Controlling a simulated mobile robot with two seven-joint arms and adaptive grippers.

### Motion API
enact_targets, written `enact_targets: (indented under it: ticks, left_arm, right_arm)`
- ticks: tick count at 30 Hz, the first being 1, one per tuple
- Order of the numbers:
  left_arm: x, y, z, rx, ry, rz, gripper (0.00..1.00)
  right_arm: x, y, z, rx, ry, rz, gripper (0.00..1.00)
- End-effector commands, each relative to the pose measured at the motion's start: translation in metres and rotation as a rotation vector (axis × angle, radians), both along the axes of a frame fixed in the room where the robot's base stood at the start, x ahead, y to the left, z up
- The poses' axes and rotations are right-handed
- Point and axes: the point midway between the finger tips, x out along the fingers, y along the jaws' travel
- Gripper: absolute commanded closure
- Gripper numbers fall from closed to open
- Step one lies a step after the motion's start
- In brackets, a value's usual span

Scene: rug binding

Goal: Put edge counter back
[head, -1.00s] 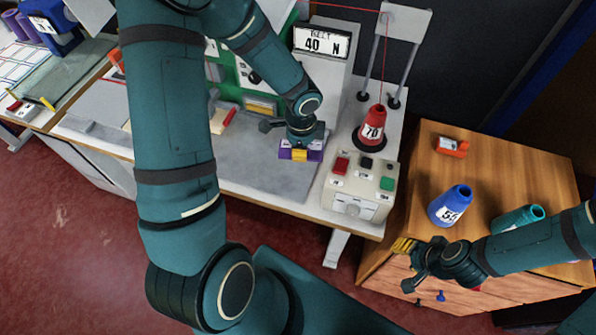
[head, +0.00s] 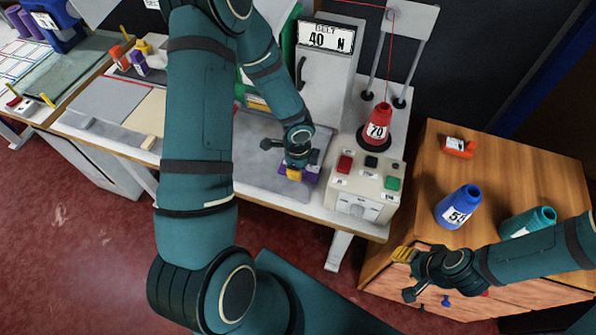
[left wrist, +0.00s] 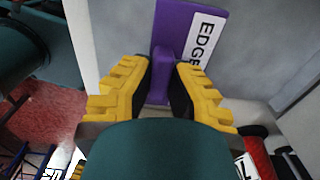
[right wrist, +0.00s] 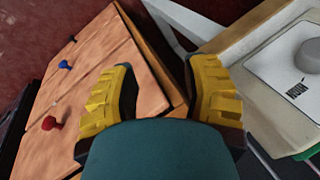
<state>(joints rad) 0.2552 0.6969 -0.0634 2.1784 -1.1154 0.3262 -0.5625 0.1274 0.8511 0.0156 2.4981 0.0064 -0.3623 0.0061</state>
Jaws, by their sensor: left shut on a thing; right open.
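The edge counter (head: 312,176) is a purple piece at the front of the grey machine bed in the head view. In the left wrist view it is a purple plate (left wrist: 187,22) with an upright grip and a white label reading EDGE. My left gripper (head: 294,173) is shut on that grip, its yellow fingers on both sides (left wrist: 174,78). Whether the counter touches the bed cannot be told. My right gripper (head: 404,254) is open and empty beside the wooden cabinet; its spread fingers show in the right wrist view (right wrist: 160,80).
A control box (head: 360,196) with coloured buttons and a red cone (head: 376,128) stand right of the counter. A blue cone (head: 457,207), a teal cone (head: 528,221) and an orange item (head: 458,147) stand on the wooden cabinet (head: 495,165). My left arm hides part of the bench.

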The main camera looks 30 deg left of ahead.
Motion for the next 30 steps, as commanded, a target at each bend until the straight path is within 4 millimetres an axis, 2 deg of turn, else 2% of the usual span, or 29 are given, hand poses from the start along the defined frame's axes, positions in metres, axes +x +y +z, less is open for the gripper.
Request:
enact_targets:
  ticks: [1,13,14,15,26,30]
  left_arm:
    - [0.0,0.0,-0.006,0.0,0.0,-0.001,1.0]
    - [0.0,0.0,-0.009,-0.001,-0.001,0.0,1.0]
    - [0.0,0.0,-0.008,-0.001,-0.001,0.0,0.73]
    - [0.0,0.0,-0.008,0.0,-0.001,0.0,0.64]
    - [0.0,0.0,-0.005,-0.001,-0.001,0.0,0.64]
    - [0.0,0.0,0.01,0.0,-0.003,0.002,0.64]
  right_arm:
    - [-0.001,0.0,-0.003,0.0,0.002,0.002,0.53]
    - [-0.002,0.0,-0.006,0.0,0.004,0.003,0.53]
    - [-0.002,0.0,-0.006,0.0,0.004,0.003,0.53]
    - [-0.002,0.0,-0.005,0.0,0.004,0.003,0.53]
    - [-0.001,0.0,-0.002,0.0,0.002,0.002,0.53]
    - [0.001,0.0,0.005,0.0,-0.002,-0.002,0.53]
